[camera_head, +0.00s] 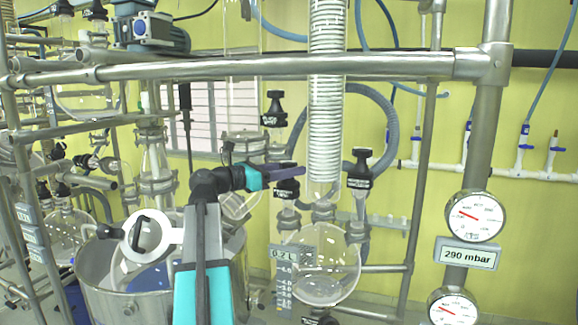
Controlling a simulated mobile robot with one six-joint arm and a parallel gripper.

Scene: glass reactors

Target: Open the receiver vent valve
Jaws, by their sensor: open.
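The receiver looks like the round clear glass flask (340,272) below the coiled condenser, beside a small "0.2 L" display (292,252). Black-knobbed valves stand around it: one at the upper left (274,106), one at the right (361,160), and one just left of the condenser (288,190). Their small labels are too small to read, so I cannot tell which is the vent valve. My gripper (290,173) is open and points right, near the left valve's knob, partly overlapping it in view. I cannot tell whether they touch.
A steel rail (240,68) crosses above my arm. The glass condenser (326,100) hangs right of my gripper. A steel vessel (115,290) stands at lower left. A "290 mbar" display (468,254) sits between two gauges on the right post (480,140).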

